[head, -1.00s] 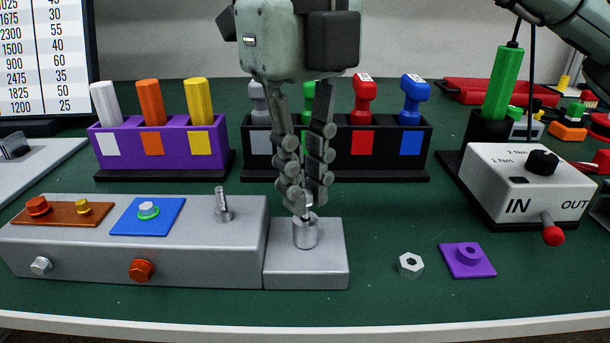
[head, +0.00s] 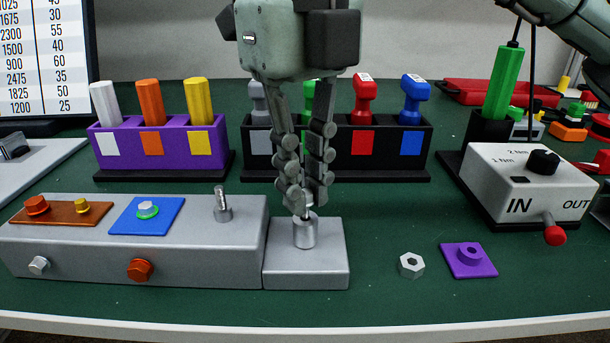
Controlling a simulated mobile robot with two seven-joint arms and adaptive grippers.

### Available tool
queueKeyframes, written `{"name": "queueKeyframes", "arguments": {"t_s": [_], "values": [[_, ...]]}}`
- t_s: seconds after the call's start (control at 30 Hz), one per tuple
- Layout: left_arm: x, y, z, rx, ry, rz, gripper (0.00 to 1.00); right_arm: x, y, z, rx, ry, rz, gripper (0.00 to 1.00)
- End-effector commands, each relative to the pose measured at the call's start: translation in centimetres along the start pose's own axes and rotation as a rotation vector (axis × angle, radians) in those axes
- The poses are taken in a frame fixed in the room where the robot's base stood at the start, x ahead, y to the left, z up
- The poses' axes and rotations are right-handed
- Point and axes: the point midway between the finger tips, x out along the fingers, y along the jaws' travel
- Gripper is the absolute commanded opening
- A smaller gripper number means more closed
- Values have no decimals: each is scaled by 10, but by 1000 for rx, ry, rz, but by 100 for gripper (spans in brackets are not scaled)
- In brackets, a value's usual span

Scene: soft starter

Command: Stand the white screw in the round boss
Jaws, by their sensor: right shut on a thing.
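The round boss (head: 305,234) is a short grey metal cylinder standing on a square grey block near the front middle of the table. My right gripper (head: 306,203) points straight down over it, its fingertips close together just above the boss. It is shut on a small pale piece, which appears to be the white screw (head: 308,212). Only a sliver shows, upright between the fingertips and the boss top. The fingers hide the rest, and I cannot tell how deep it sits in the boss. My left gripper is not in view.
Left of the block is a long grey base (head: 200,262) with bolts and a metal post (head: 222,206). A white hex nut (head: 411,265) and purple plate (head: 468,261) lie to the right, near a white IN/OUT box (head: 512,178). Purple (head: 130,150) and black (head: 395,158) tool racks stand behind.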

Motion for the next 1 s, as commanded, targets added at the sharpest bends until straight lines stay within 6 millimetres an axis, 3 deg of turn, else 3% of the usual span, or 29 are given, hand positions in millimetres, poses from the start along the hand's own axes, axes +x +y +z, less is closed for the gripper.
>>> {"name": "queueKeyframes", "arguments": {"t_s": [1.0], "values": [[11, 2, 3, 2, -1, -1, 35, 13, 0, 0, 0, 0, 0, 0]]}}
